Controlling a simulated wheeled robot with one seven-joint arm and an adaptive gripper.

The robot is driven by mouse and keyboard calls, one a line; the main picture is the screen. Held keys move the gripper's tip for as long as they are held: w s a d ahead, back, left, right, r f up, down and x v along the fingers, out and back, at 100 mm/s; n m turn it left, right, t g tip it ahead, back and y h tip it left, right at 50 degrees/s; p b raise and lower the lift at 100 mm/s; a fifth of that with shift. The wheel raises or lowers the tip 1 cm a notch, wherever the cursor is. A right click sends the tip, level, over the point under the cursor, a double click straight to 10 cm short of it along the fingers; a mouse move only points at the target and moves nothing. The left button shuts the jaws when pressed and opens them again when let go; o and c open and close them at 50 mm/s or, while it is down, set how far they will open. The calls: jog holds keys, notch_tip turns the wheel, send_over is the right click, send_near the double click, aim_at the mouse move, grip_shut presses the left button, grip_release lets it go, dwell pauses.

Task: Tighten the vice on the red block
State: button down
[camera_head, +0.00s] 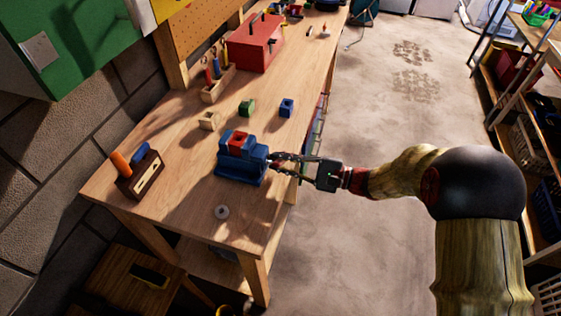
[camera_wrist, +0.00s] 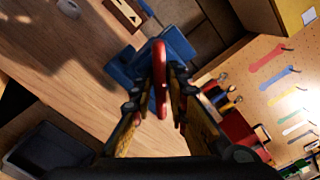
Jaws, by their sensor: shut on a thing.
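The blue vice (camera_head: 240,172) stands on the workbench near its right edge, and it also shows in the wrist view (camera_wrist: 178,44). The red block (camera_head: 237,141) sits in the top of the vice, between its jaws; any gap beside it is too small to tell. My gripper (camera_head: 277,162) reaches the vice from the right. In the wrist view, my gripper (camera_wrist: 161,92) is shut on the red vice handle (camera_wrist: 159,68), which stands between the two fingers. The head view barely shows the handle behind the fingers. The block cannot be made out in the wrist view.
The wooden workbench (camera_head: 190,180) holds a green block (camera_head: 247,107), a blue block (camera_head: 286,107), a tan block (camera_head: 209,121), a tool holder (camera_head: 218,84) and a red toolbox (camera_head: 256,43). A wooden piece with orange and blue handles (camera_head: 139,174) stands left. A ring (camera_head: 222,212) lies in front.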

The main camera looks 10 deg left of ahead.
jog(key=shift+p, duration=0.3)
jog(key=shift+r+m+p, duration=0.1)
jog(key=shift+m+p, duration=0.25)
jog(key=shift+m, duration=0.35)
jog(key=c, duration=1.9)
grip_release()
jog(key=shift+d, duration=0.1)
jog(key=d, duration=0.8)
jog(key=s+d, duration=0.1)
jog(key=d, duration=0.3)
jog(key=shift+a, duration=0.1)
